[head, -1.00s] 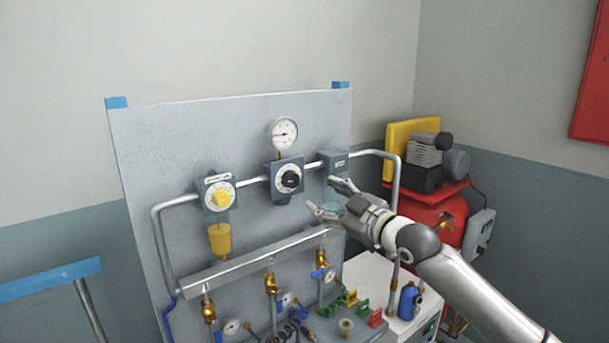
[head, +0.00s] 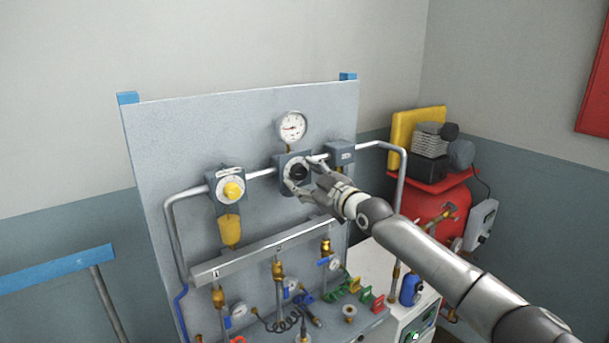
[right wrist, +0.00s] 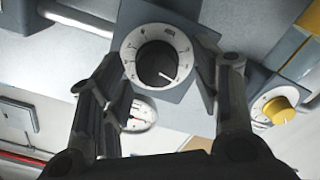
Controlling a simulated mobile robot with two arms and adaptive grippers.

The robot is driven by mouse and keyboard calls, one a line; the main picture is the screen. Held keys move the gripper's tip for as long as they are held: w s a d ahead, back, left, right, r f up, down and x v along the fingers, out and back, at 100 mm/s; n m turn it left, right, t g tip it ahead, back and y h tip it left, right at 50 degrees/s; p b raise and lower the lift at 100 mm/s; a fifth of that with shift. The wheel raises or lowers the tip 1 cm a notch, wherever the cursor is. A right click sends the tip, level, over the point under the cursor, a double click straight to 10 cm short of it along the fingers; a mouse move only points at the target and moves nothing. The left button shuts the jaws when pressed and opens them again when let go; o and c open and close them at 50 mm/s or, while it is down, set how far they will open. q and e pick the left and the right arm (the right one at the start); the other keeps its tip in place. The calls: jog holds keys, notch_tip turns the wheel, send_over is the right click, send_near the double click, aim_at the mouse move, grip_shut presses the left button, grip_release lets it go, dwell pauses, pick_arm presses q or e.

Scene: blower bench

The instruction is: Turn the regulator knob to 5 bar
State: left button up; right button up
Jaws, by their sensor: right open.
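The regulator knob (head: 299,171) is black with a white pointer line, on a white dial ring in a grey housing on the panel. In the right wrist view the knob (right wrist: 157,64) sits between my fingers, its pointer toward the lower right of that picture; the dial numbers are too small to read. A round white pressure gauge (head: 292,127) is just above it; its reading is not legible. My right gripper (head: 303,174) is open, its fingers on either side of the knob. In the right wrist view the right gripper (right wrist: 165,85) shows no clear contact with it. My left gripper is not in view.
A yellow knob (head: 232,190) on a second unit is to the left, with a yellow bowl (head: 229,230) below. A metal pipe (head: 262,174) joins the units. Below run a manifold (head: 255,255) and brass valves. A red compressor tank (head: 436,208) stands right.

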jog(key=shift+w+a, duration=0.1)
jog(key=shift+w, duration=0.3)
jog(key=shift+r, duration=0.1)
jog(key=c, duration=1)
